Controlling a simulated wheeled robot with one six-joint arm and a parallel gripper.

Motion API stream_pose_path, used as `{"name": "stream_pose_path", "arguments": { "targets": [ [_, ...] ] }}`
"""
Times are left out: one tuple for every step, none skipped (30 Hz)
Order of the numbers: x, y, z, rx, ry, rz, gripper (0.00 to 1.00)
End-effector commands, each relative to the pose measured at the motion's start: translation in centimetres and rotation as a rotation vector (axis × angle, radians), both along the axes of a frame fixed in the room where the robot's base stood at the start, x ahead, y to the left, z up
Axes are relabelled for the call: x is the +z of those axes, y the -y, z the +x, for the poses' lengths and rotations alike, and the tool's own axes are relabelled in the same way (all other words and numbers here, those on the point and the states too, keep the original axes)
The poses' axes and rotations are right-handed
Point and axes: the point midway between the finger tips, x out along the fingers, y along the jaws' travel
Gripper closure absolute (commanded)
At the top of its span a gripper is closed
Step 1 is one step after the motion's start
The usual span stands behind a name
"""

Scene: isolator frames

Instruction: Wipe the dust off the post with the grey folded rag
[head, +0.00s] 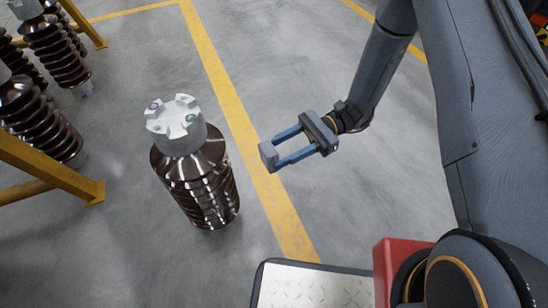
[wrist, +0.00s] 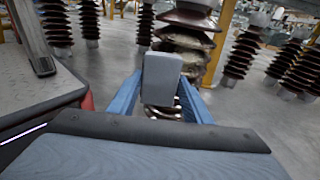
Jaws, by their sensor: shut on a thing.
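The post (head: 195,185) is a ribbed, glossy brown insulator standing upright on the floor, with a pale notched metal cap (head: 177,124). In the wrist view the post (wrist: 190,38) is straight ahead, and its ribs look dull and yellowish, like dust. My gripper (head: 271,153) is to the right of the post in the head view, apart from it. Its blue fingers are shut on the grey folded rag (head: 267,157), a small block at the fingertips. In the wrist view the rag (wrist: 162,78) hides part of the post.
Other brown insulators (head: 35,120) stand at the left by a yellow frame (head: 50,170). A yellow floor line (head: 240,125) runs between the post and my arm. More insulators (wrist: 243,52) stand behind in the wrist view. Grey floor around the post is clear.

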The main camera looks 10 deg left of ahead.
Motion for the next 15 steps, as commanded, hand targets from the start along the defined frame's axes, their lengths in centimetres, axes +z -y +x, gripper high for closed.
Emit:
{"name": "stream_pose_path", "arguments": {
  "targets": [
    [-1.6,-0.4,0.7,-0.014,-0.012,0.016,0.73],
    [-1.9,-0.6,1.0,-0.024,-0.020,0.027,0.73],
    [-2.4,-0.9,1.4,-0.034,-0.028,0.038,0.73],
    [-2.7,-1.1,1.6,-0.043,-0.034,0.048,0.73],
    [-3.0,-1.3,1.9,-0.051,-0.040,0.056,0.73],
    [-3.3,-1.4,2.2,-0.059,-0.046,0.064,0.73],
    [-3.5,-1.6,2.4,-0.065,-0.050,0.070,0.73],
    [-3.6,-1.7,2.6,-0.071,-0.053,0.075,0.73],
    [-3.8,-1.8,2.7,-0.077,-0.058,0.082,0.73],
    [-3.9,-1.9,2.9,-0.081,-0.060,0.086,0.73],
    [-4.0,-1.9,3.0,-0.083,-0.062,0.089,0.73],
    [-4.1,-2.0,3.1,-0.086,-0.063,0.092,0.73],
    [-4.1,-2.1,3.1,-0.088,-0.064,0.093,0.73],
    [-4.1,-2.1,3.1,-0.090,-0.065,0.095,0.73],
    [-4.1,-2.2,3.1,-0.091,-0.066,0.096,0.73]
  ]
}}
